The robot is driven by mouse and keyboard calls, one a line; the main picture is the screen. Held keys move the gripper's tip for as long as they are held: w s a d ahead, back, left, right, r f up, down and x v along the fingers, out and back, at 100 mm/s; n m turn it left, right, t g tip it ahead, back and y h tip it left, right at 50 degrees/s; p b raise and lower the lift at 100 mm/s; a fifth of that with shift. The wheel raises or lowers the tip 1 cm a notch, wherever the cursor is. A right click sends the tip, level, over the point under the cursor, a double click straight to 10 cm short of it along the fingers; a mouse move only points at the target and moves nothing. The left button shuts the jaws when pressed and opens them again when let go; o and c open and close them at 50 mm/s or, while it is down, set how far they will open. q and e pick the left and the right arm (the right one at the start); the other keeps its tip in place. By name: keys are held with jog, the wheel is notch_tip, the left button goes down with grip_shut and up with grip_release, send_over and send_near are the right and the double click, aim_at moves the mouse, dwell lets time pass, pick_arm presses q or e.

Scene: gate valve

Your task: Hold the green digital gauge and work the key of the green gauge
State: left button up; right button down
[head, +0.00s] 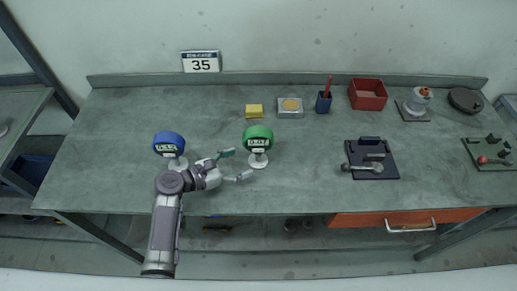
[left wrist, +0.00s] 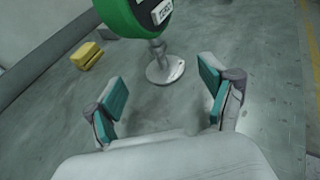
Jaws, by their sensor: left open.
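The green digital gauge (head: 258,138) stands upright on a small round white base on the workbench, its display facing the front. In the left wrist view the green gauge (left wrist: 128,14) shows at the top, partly cut off, with its stem and base ahead of the fingers. My left gripper (head: 238,164) is open and empty, just left of and in front of the gauge's stem. Its two teal-padded fingers (left wrist: 160,95) are spread wide and apart from the stem. The key cannot be made out clearly. My right gripper is not in view.
A blue digital gauge (head: 169,143) stands to the left, close to my left arm. A black fixture (head: 371,160) lies to the right. The bench between is clear.

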aim_at(255, 157)
pick_arm(q)
jog(key=shift+b+x, duration=0.7)
jog(key=shift+x, duration=2.5)
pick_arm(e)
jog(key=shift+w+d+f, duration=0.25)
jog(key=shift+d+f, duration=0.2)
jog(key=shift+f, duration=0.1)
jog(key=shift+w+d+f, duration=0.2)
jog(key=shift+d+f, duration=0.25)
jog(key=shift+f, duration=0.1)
pick_arm(q)
jog(key=c, duration=1.3)
jog(key=shift+c, duration=1.1)
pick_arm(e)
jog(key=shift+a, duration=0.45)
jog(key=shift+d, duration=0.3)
